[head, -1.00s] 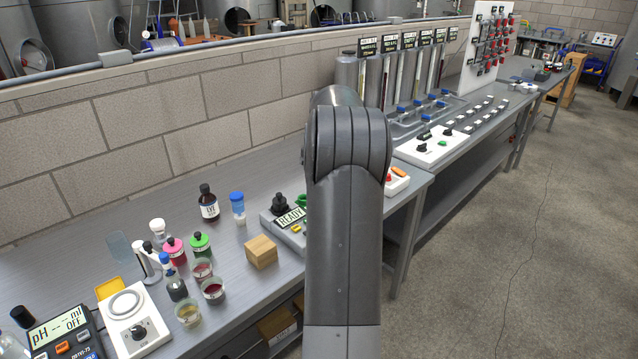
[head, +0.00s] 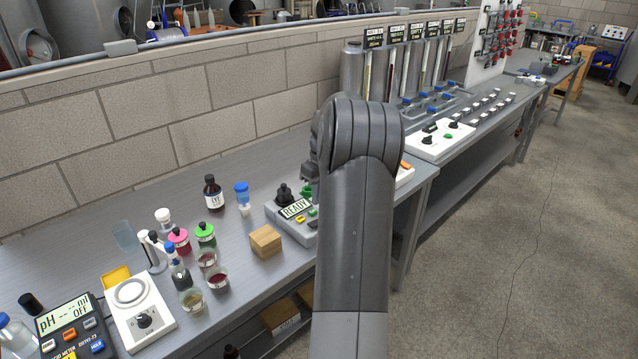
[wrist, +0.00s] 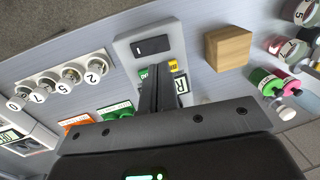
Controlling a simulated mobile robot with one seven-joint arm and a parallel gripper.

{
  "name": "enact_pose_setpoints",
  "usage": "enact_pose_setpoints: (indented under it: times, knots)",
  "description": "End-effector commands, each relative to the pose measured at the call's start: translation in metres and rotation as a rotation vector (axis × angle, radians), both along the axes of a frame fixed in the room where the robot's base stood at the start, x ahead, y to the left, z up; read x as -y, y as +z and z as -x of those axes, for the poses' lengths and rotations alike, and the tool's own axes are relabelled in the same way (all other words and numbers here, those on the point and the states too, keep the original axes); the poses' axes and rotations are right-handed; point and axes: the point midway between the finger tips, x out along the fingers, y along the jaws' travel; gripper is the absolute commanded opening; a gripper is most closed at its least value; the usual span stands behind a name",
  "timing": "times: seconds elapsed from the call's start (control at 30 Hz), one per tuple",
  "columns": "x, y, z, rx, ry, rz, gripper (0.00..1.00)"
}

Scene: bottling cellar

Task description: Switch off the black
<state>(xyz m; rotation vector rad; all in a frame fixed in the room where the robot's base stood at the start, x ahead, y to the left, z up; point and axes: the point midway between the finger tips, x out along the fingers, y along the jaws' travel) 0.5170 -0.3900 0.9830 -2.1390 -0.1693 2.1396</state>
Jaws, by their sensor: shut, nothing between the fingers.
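The grey instrument with a READY display (head: 294,208) stands on the bench, partly behind my arm in the head view. It has a black knob on top (head: 283,193) and yellow and green buttons. In the wrist view, a black rocker switch (wrist: 151,46) sits on the light grey housing, just beyond my fingertips. My gripper (wrist: 157,72) is shut and empty, its fingers over the housing by the buttons and covering part of the display. Whether the fingertips touch it, I cannot tell. In the head view my arm hides most of the gripper.
A wooden block (head: 266,241) stands close to the instrument. Several bottles and beakers (head: 209,258) crowd the bench to the left, with a pH meter (head: 68,325) and a white knobbed plate device (head: 139,313). In the wrist view, numbered white caps (wrist: 60,80) stand at left.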

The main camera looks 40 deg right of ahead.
Motion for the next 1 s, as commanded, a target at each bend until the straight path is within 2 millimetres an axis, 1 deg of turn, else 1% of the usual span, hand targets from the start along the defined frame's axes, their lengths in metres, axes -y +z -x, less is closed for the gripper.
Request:
enact_pose_setpoints:
  times: [0.03,0.2,0.3,0.4,0.53,0.87,1.0]
  knots:
    - [-0.002,-0.012,0.001,-0.003,0.0,-0.003,0.0]
    - [-0.007,-0.043,0.001,-0.002,-0.001,-0.002,0.0]
    - [-0.009,-0.056,0.001,-0.001,-0.001,-0.001,0.0]
    - [-0.01,-0.064,0.0,0.0,-0.001,0.0,0.0]
    - [-0.011,-0.069,0.0,0.0,0.0,0.0,0.0]
    - [-0.011,-0.069,0.0,0.0,0.0,0.003,0.0]
    - [-0.015,-0.072,-0.001,-0.003,0.002,0.048,0.0]
